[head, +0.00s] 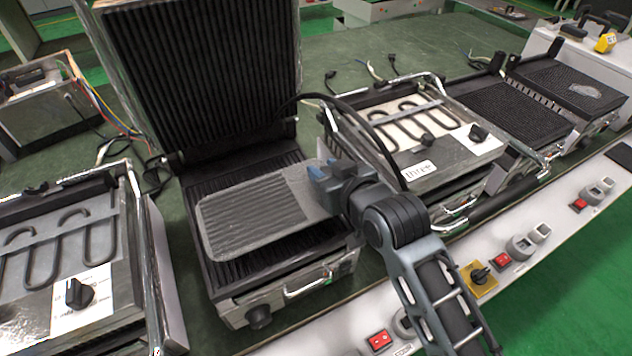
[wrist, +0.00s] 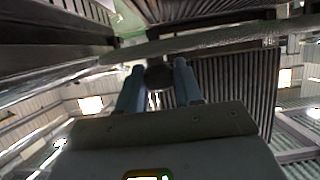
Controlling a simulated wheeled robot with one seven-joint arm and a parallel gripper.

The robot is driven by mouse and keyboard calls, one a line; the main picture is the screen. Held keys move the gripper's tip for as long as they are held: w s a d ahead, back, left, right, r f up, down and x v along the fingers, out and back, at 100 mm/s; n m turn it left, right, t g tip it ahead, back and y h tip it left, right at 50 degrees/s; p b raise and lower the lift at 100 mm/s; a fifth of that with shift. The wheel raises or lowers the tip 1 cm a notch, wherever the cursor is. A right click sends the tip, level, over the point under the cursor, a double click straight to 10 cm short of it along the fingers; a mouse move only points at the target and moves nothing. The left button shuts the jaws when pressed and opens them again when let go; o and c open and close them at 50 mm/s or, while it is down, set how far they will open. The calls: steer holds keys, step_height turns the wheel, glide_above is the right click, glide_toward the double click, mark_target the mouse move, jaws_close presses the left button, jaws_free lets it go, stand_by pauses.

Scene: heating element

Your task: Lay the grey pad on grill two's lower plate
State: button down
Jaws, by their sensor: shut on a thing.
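The grey pad (head: 255,213) is a thin flat sheet with a ribbed middle and rounded corners. My gripper (head: 326,174) is shut on its right end. The pad is over the ribbed lower plate (head: 234,283) of the open grill at centre left; whether it touches the plate is not clear. The grill's ribbed upper plate (head: 200,75) stands raised behind it. No label shows on this grill. In the wrist view the grey pad (wrist: 200,40) is seen edge-on across the top, just beyond the blue fingers.
A unit labelled three (head: 417,170) with exposed heating coils stands to the right, and a similar unit (head: 60,250) is at the left. Another open grill (head: 500,108) is farther right. Loose wires lie behind. Switches (head: 380,339) line the bench front.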

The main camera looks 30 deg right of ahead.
steer(key=s+d+r, duration=0.6)
steer(key=s, duration=0.2)
steer(key=w+a+f+m+h, duration=0.1)
steer(key=w+a+f, duration=0.1)
steer(key=w+a+f+m+h, duration=0.1)
steer(key=w+a+f, duration=0.1)
steer(key=w, duration=0.1)
steer(key=w+a+f+m+h, duration=0.1)
steer(key=w+a+f, duration=0.1)
steer(key=w+f, duration=0.1)
steer(key=shift+a+g+h, duration=0.1)
steer(key=shift+g+h, duration=0.2)
steer(key=shift+h, duration=0.1)
steer(key=shift+w+a, duration=0.25)
steer(key=shift+a, duration=0.25)
steer(key=shift+b, duration=0.3)
